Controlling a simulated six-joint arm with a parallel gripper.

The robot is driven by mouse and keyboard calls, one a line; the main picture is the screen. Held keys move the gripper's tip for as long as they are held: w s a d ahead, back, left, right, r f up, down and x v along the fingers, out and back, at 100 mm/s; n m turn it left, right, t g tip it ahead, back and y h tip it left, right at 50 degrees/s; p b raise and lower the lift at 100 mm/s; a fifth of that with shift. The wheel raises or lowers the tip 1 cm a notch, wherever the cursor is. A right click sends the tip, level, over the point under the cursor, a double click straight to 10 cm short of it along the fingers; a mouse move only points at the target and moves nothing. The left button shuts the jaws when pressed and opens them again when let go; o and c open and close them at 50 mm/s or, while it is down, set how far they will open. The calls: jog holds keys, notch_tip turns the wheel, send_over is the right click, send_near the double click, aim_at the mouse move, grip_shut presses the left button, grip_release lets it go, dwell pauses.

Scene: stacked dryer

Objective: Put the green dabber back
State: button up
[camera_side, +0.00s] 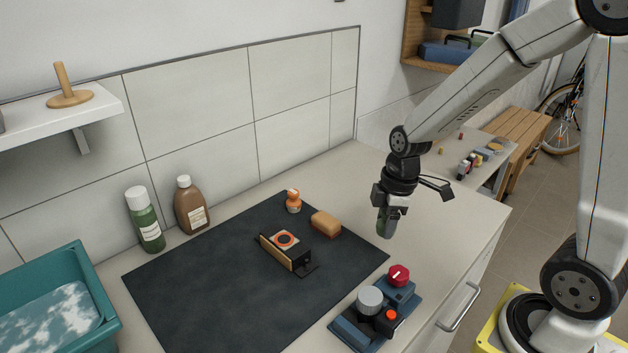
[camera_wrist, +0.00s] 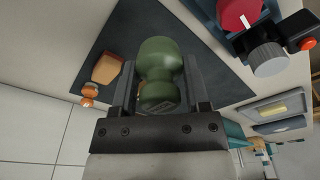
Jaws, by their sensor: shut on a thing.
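The green dabber (camera_wrist: 160,62) is between the two fingers of my gripper (camera_wrist: 159,85), which is shut on it. In the side view the dabber (camera_side: 385,227) hangs below my gripper (camera_side: 389,209), held in the air near the right corner of the dark mat. The gripper partly hides the dabber there. An orange dabber-like piece (camera_side: 293,201) stands near the back edge of the mat. It also shows in the wrist view (camera_wrist: 89,91).
The dark mat (camera_side: 200,285) carries a tan block (camera_side: 326,224) and a small black-and-wood fixture (camera_side: 287,252). A blue device with red and grey knobs (camera_side: 375,320) sits at the front right. Bottles (camera_side: 147,220) and a teal tub (camera_side: 105,300) are left. The mat's left part is clear.

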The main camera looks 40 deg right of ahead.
send_over(356, 250)
jog(key=shift+s+d+f, duration=0.1)
jog(key=shift+s+f, duration=0.15)
jog(key=shift+f, duration=1.25)
jog(key=shift+s+d+f, duration=0.1)
jog(key=shift+s+f, duration=0.1)
jog(key=shift+f, duration=1.25)
jog(key=shift+f, duration=0.1)
jog(key=shift+w+f, duration=0.15)
jog(key=shift+f, duration=0.05)
jog(key=shift+w+f, duration=0.1)
jog(key=shift+f, duration=1.45)
jog(key=shift+f, duration=0.15)
jog(key=o, duration=1.1)
jog(key=shift+o, duration=0.2)
notch_tip(356, 250, up, 12)
jog(key=s+d, duration=0.1)
